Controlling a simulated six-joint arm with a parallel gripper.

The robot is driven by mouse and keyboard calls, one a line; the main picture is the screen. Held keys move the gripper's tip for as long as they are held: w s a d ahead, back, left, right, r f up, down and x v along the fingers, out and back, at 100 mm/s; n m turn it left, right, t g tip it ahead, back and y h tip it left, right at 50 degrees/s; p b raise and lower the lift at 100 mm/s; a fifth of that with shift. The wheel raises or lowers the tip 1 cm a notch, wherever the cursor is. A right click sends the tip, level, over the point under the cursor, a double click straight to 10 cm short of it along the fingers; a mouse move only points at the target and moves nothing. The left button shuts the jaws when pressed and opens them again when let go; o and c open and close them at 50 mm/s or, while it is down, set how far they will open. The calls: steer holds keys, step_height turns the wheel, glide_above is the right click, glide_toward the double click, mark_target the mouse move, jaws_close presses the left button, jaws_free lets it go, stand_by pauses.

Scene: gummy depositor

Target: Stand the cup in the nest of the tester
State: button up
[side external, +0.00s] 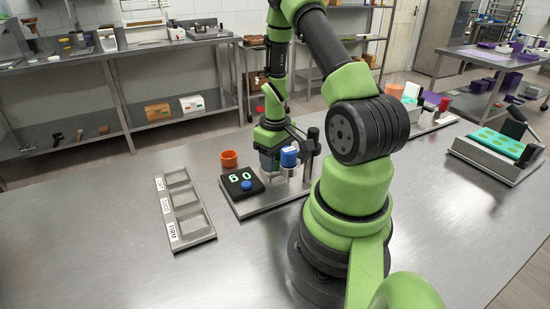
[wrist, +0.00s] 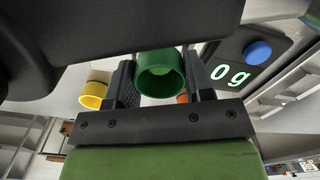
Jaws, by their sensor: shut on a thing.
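In the wrist view a green cup (wrist: 160,84) sits between the two dark fingers of my gripper (wrist: 158,72), which is shut on it. The cup's open end faces the camera. In the side view my gripper (side external: 270,160) is over the tester (side external: 262,203), close to its post and its blue-topped head (side external: 289,156); the cup cannot be made out there. The tester's black display (side external: 238,182) has glowing digits and a blue button (side external: 246,186). The display (wrist: 232,76) reads "0 g" in the wrist view. The nest is not clearly visible, hidden by my gripper.
An orange cup (side external: 229,158) stands behind the display. A yellow cup (wrist: 94,95) shows in the wrist view. A three-compartment tray (side external: 202,236) marked SOFT, GOOD and FIRM lies left of the tester. A green-topped machine (side external: 494,143) stands at right. The table's left front is clear.

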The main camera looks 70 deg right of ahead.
steer(key=shift+f, duration=0.15)
steer(key=shift+f, duration=0.3)
steer(key=shift+r, duration=0.45)
steer(key=shift+w+f, duration=0.1)
steer(key=shift+f, duration=0.15)
stand_by(0.8)
steer(key=shift+f, duration=0.2)
steer(key=shift+r, duration=0.15)
